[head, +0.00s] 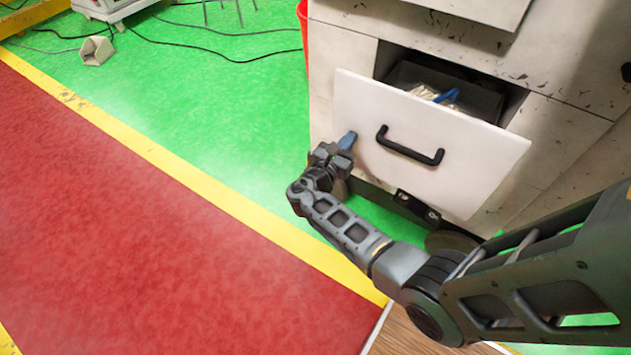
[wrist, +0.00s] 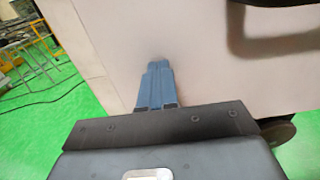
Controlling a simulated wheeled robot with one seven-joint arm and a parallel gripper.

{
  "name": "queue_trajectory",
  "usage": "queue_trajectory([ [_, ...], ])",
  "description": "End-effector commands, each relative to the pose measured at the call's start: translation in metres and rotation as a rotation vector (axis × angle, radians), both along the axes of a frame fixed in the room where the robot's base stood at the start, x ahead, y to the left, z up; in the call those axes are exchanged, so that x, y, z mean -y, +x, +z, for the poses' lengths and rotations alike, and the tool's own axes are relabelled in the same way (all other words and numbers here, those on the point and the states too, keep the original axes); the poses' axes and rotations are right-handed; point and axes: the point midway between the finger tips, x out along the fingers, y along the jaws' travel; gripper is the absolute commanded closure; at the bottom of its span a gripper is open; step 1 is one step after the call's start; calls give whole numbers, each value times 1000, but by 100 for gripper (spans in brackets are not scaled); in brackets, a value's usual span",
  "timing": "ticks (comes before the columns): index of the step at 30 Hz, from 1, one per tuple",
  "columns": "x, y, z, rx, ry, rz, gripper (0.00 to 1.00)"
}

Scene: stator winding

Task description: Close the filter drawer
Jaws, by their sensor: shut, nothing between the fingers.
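The filter drawer (head: 425,145) is a white front panel with a black bar handle (head: 409,147). In the head view it stands pulled out from the cabinet, and its open inside shows behind the panel's top edge. My gripper (head: 349,138) is at the left part of the panel, left of the handle. In the wrist view the blue fingers (wrist: 158,66) are together, with nothing between them, and point at the white panel (wrist: 190,45). The tips are at or very close to the panel; I cannot tell if they touch. The handle's dark shape (wrist: 270,42) is at the upper right.
The scuffed white cabinet (head: 342,45) surrounds the drawer. A blue item (head: 447,95) lies inside the drawer. A red bin (head: 303,30) stands behind the cabinet's left side. Green floor (head: 200,110) and a red walkway (head: 150,240) to the left are mostly clear, with black cables farther back.

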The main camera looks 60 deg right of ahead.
Motion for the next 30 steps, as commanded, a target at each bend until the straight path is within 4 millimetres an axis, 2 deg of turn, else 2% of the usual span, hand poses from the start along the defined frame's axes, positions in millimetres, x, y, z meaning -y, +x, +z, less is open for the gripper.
queue_trajectory([
  [1, 16, -1, -2, 1, -1, -6, 100],
  [3, 36, 1, -3, 3, -1, -6, 100],
  [15, 141, 4, -5, 2, -2, -5, 100],
  [21, 177, 6, -3, 1, -2, -3, 100],
  [30, 202, 7, -1, 0, -1, -1, 100],
])
